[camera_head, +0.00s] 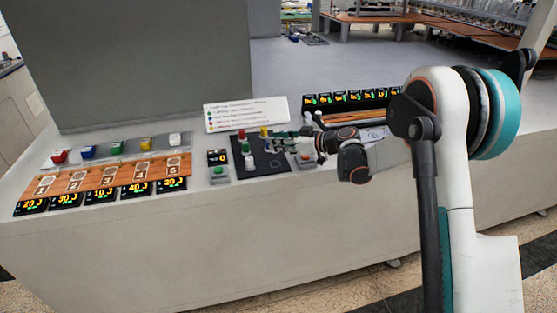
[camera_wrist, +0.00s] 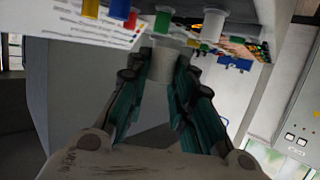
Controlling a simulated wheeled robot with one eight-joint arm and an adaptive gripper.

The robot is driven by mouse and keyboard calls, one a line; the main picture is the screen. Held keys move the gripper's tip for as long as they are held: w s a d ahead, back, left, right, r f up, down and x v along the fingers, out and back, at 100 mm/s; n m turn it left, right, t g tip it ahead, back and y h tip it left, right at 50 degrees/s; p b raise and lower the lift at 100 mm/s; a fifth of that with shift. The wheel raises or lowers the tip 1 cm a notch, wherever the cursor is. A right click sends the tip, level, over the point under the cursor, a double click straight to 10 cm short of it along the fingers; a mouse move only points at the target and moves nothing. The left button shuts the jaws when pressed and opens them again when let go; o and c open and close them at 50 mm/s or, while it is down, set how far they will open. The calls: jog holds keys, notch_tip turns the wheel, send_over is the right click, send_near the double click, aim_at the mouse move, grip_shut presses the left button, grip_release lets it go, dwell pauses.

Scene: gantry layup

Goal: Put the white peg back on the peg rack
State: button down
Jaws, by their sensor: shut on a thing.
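My gripper (camera_wrist: 170,65) is shut on a pale whitish cylinder, the white peg (camera_wrist: 168,66), which sits between its fingertips in the wrist view. In the head view my gripper (camera_head: 285,143) reaches left over a dark board (camera_head: 270,166) on the bench. Small red (camera_head: 241,134), green (camera_head: 246,148), white (camera_head: 249,163) and yellow (camera_head: 264,132) pieces stand on or at this board. The held peg is too small to make out there. Several coloured pegs, including another white one (camera_wrist: 212,25), show along the top of the wrist view. I cannot tell which surface is the peg rack.
A white text card (camera_head: 246,114) stands behind the board. A small box with a green button (camera_head: 219,172) is at its left. A numbered wooden strip (camera_head: 110,175) with displays lies further left. A black display row (camera_head: 360,99) is at the right. The bench front is clear.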

jog(key=shift+f+b, duration=0.7)
jog(key=shift+f, duration=2.15)
jog(key=shift+f, duration=0.2)
jog(key=c, duration=1.4)
grip_release()
jog(key=shift+r, duration=0.1)
